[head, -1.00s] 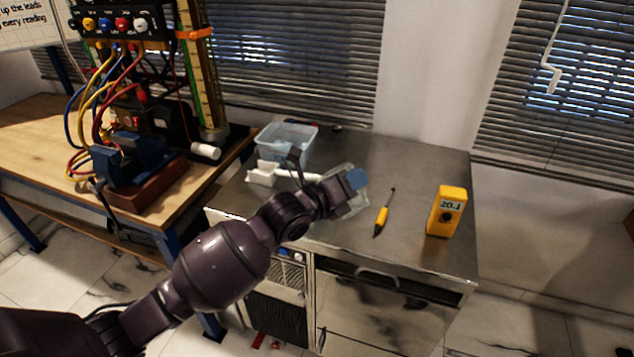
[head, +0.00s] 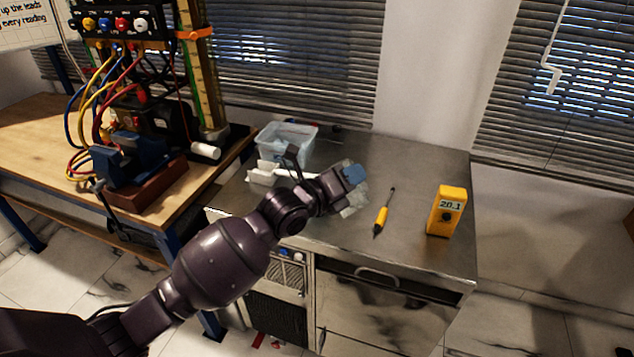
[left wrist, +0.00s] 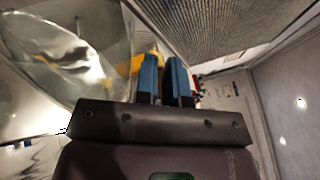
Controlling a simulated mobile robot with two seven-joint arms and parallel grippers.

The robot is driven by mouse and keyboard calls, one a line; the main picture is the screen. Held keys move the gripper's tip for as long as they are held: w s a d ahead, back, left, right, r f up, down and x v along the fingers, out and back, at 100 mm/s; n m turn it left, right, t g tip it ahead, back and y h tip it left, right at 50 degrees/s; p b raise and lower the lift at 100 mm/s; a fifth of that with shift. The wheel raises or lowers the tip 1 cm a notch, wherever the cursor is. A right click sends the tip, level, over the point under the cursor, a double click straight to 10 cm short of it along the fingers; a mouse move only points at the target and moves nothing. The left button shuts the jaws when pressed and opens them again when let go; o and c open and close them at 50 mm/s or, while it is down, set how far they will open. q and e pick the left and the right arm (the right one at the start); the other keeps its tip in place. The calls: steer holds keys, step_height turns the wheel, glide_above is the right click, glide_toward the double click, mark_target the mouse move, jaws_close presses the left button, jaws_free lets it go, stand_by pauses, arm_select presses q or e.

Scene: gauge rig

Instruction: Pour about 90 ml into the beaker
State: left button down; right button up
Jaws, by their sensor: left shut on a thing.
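A clear, glass-like vessel (head: 352,208) shows partly behind my left gripper (head: 354,175) in the head view, over the steel worktop. It also shows large at the left of the left wrist view (left wrist: 65,65), tilted against the frame. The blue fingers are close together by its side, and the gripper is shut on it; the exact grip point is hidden. I cannot tell whether this vessel is the beaker or a pouring jug. No second clear vessel is plain in view, and the liquid level cannot be read. My right gripper is out of view.
A yellow meter (head: 446,211) reading 20.1 and a yellow-handled screwdriver (head: 381,219) are on the worktop (head: 415,170) to the right. A clear bluish tub (head: 286,143) and a white object (head: 262,176) are at its left. A wooden bench (head: 40,125) with wired apparatus stands further left.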

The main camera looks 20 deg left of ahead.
arm_select(q)
steer(key=shift+a+r, duration=0.1)
steer(key=shift+r, duration=0.1)
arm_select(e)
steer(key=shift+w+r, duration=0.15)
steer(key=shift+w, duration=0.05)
arm_select(q)
steer(key=shift+w+r+n, duration=0.1)
steer(key=shift+n, duration=0.2)
steer(key=shift+a, duration=0.1)
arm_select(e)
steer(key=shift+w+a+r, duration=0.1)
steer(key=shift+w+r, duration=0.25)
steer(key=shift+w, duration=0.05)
arm_select(q)
steer(key=shift+r, duration=0.1)
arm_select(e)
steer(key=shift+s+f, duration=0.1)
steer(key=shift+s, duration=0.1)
arm_select(q)
steer(key=shift+w+a+r+n, duration=0.1)
steer(key=shift+r+n, duration=0.05)
steer(key=shift+n, duration=0.15)
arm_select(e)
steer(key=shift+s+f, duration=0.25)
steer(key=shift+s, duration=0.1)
